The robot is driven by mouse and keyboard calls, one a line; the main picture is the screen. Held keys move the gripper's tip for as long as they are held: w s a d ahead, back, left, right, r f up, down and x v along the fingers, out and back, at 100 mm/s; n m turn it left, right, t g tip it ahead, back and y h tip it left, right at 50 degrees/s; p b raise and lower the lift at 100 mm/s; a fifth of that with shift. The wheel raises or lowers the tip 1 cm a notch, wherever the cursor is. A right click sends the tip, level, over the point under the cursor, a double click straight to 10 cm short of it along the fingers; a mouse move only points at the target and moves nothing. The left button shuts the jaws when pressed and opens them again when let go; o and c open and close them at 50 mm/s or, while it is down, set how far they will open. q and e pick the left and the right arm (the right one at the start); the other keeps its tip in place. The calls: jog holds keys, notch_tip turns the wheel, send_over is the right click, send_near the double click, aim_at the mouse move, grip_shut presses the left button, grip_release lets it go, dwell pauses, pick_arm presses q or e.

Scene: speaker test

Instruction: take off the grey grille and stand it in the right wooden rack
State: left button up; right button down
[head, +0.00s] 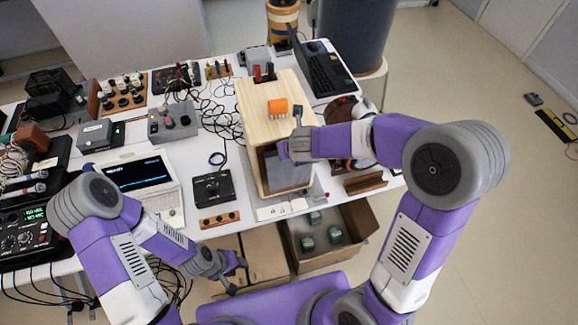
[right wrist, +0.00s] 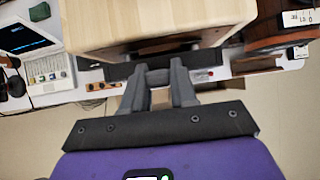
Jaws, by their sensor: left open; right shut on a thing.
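The wooden speaker box (head: 262,97) stands on the white table, and its pale top also fills the upper right wrist view (right wrist: 150,22). The dark grey grille (head: 288,174) is upright at the box's near face. My right gripper (head: 292,151) is shut on the grille's upper edge. In the right wrist view the fingers (right wrist: 166,72) close on its dark edge (right wrist: 120,72). I cannot tell if the grille still touches the box. A brown wooden rack (head: 366,184) lies right of the box, near the table's front edge. My left gripper (head: 238,272) is open and empty, low before the table.
An orange part (head: 278,107) sits on the box top. A black control box (head: 212,188) and a small wooden strip (head: 219,219) lie left of the box. A laptop (head: 140,180) stands further left. An open carton (head: 330,238) with green items is below the table edge.

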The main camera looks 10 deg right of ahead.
jog(key=shift+s+b, duration=0.6)
jog(key=shift+s, duration=1.85)
jog(key=shift+d, duration=0.1)
